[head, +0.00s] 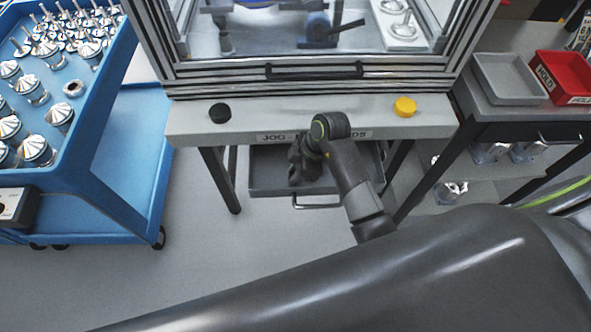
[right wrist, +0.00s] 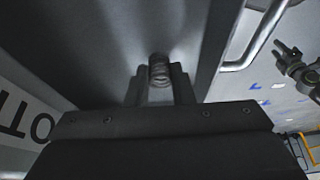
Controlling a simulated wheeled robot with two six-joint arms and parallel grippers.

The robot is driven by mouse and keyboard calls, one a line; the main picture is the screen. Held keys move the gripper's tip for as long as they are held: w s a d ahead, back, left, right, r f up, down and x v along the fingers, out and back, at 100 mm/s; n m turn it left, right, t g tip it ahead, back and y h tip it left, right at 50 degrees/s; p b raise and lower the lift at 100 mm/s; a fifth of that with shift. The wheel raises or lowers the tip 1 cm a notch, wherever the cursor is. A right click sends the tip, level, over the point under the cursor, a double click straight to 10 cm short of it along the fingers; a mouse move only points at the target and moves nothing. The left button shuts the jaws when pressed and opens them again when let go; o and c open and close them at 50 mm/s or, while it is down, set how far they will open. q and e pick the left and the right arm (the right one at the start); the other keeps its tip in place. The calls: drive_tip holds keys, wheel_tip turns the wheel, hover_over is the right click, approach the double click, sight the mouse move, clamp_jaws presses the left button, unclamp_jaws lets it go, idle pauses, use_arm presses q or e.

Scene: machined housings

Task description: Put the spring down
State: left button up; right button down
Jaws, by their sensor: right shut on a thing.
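My right gripper (head: 302,168) reaches over an open grey drawer (head: 262,183) under the workbench. In the right wrist view, its fingers (right wrist: 160,84) are shut on the spring (right wrist: 159,69), a small dark coil held at the fingertips. The drawer's grey inside (right wrist: 95,35) lies behind the spring; I cannot tell whether the spring touches it. The spring does not show clearly in the head view. A dark gripper-like shape (right wrist: 296,68), perhaps my left gripper, is at the right edge of the right wrist view; its jaws are unclear.
The workbench (head: 285,115) carries a black knob (head: 220,113) and a yellow knob (head: 404,107). A blue cart (head: 105,180) with metal parts stands left. A grey tray (head: 508,78) and a red bin (head: 566,75) sit on the right bench. The drawer handle (right wrist: 238,63) borders the drawer's front.

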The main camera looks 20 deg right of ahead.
drive_tip(key=c, duration=1.3)
unclamp_jaws()
drive_tip(key=shift+f, duration=0.1)
drive_tip(key=shift+o, duration=0.2)
drive_tip(key=shift+r, duration=0.25)
drive_tip(key=v, duration=1.2)
